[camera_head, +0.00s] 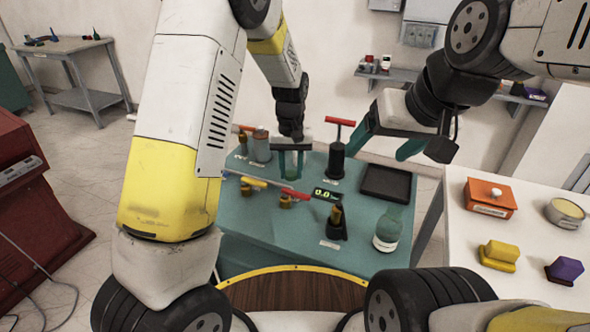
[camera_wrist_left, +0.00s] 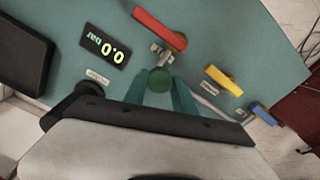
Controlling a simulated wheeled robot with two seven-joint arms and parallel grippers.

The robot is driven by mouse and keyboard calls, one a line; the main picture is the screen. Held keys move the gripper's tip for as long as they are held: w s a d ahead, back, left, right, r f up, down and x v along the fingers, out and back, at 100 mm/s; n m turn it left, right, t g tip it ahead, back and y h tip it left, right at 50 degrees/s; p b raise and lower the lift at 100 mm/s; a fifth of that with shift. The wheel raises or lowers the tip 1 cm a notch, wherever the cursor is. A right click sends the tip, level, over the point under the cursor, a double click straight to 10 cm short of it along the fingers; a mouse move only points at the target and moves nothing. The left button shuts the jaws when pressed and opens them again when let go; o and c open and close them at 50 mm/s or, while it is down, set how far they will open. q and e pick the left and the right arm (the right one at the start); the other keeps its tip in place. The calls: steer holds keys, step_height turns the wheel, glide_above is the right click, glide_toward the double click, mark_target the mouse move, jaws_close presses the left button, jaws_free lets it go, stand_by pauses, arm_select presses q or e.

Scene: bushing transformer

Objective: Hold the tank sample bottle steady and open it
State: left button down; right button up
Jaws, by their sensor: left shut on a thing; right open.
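My left gripper (camera_head: 290,160) points down over the teal bench and is shut on a small green thing, which I take to be the tank sample bottle (camera_wrist_left: 159,79). In the left wrist view its round green top shows between the two teal fingers; its lower part is hidden there. My right gripper (camera_head: 398,142) is open and empty, above the back right of the bench and apart from the bottle. A larger green flask with a white label (camera_head: 391,228) stands at the bench's right front.
A red-handled valve (camera_wrist_left: 160,28) is close to the held bottle. A yellow-handled valve (camera_head: 253,182), a 0.0 bar display (camera_head: 326,194), a black cylinder with a red T-handle (camera_head: 337,160) and a black tray (camera_head: 386,183) surround it. A white table (camera_head: 520,215) is at right.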

mark_target(291, 173)
arm_select(q)
steer(key=shift+f, duration=2.9)
steer(key=shift+f, duration=0.15)
steer(key=c, duration=1)
jaws_free()
step_height(291, 173, up, 12)
steer(key=shift+r, duration=0.15)
steer(key=s+a+r+t+h, duration=0.35)
steer(key=s+a+r, duration=0.65)
steer(key=s+r, duration=0.45)
steer(key=s+a+t, duration=0.1)
steer(key=s, duration=0.2)
steer(key=s+r+y, duration=0.1)
steer(key=s, duration=0.2)
steer(key=s+a+t, duration=0.1)
steer(key=s, duration=0.2)
steer(key=shift+a+r+m+t, duration=0.25)
steer(key=shift+a+m+t, duration=0.05)
steer(key=shift+a+t, duration=0.05)
